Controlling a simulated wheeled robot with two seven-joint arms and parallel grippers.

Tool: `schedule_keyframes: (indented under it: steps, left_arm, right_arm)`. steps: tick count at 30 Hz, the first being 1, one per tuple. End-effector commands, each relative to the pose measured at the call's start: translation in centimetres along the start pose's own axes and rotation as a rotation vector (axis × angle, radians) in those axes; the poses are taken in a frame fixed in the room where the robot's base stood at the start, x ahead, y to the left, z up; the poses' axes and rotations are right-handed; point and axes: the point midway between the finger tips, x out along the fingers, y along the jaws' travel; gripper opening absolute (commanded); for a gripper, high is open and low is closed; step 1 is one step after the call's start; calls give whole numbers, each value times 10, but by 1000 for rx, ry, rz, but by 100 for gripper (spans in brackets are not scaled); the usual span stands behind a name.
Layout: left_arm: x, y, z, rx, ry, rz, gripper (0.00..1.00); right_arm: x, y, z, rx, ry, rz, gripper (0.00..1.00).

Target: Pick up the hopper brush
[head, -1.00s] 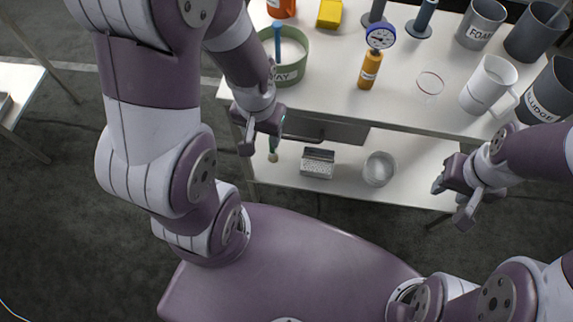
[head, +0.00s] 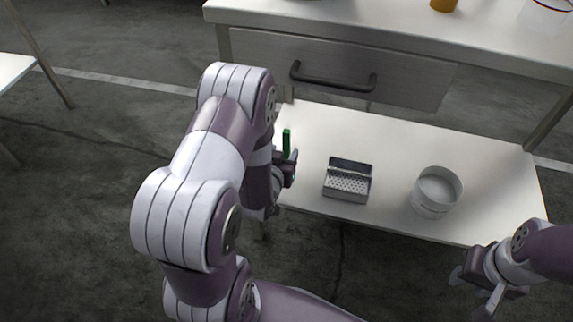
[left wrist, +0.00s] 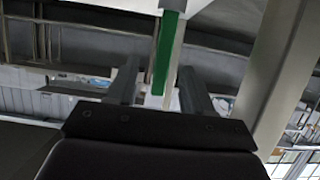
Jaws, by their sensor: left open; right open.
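The hopper brush shows as a green handle (head: 286,142), upright at the left end of the lower shelf. My left gripper (head: 287,168) is right at it and hides its lower part, so the bristles are not in view. In the left wrist view the green handle (left wrist: 165,52) lies in line with the gap between the two fingers of my left gripper (left wrist: 160,85). The fingers are apart, and I cannot tell whether either touches the handle. My right gripper (head: 474,290) is open and empty, in front of the shelf's right end.
The lower shelf (head: 400,150) also holds a grey perforated metal box (head: 347,180) and a white round tub (head: 437,192), both to the right of the brush. A drawer with a dark handle (head: 333,77) hangs above the shelf under the table top (head: 400,25).

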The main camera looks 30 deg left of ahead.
Motion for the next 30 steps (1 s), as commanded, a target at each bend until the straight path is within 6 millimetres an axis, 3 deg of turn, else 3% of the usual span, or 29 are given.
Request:
schedule_keyframes:
  steps: [1,5,10,13,21,22,26,27,30]
  left_arm:
    - [12,0,5,0,2,0,51]
    - [27,0,4,0,-1,0,51]
    - [59,-4,12,0,1,0,51]
    - [73,-4,9,0,-1,1,51]
    - [79,-4,3,0,-3,1,51]
    - [79,-4,4,0,-3,1,48]
    - [79,-4,4,0,-3,1,6]
    - [79,-4,4,0,-3,0,0]
    - [79,-4,4,0,-3,0,0]
  right_arm:
    - [11,0,1,0,0,0,43]
    - [17,0,2,0,0,0,43]
    - [46,0,6,0,0,0,43]
    - [52,0,6,0,-1,0,43]
    - [52,0,6,0,0,0,43]
    - [52,0,6,0,0,0,43]
    - [52,0,6,0,0,0,43]
    - [52,0,6,0,0,0,43]
    - [52,0,6,0,0,0,43]
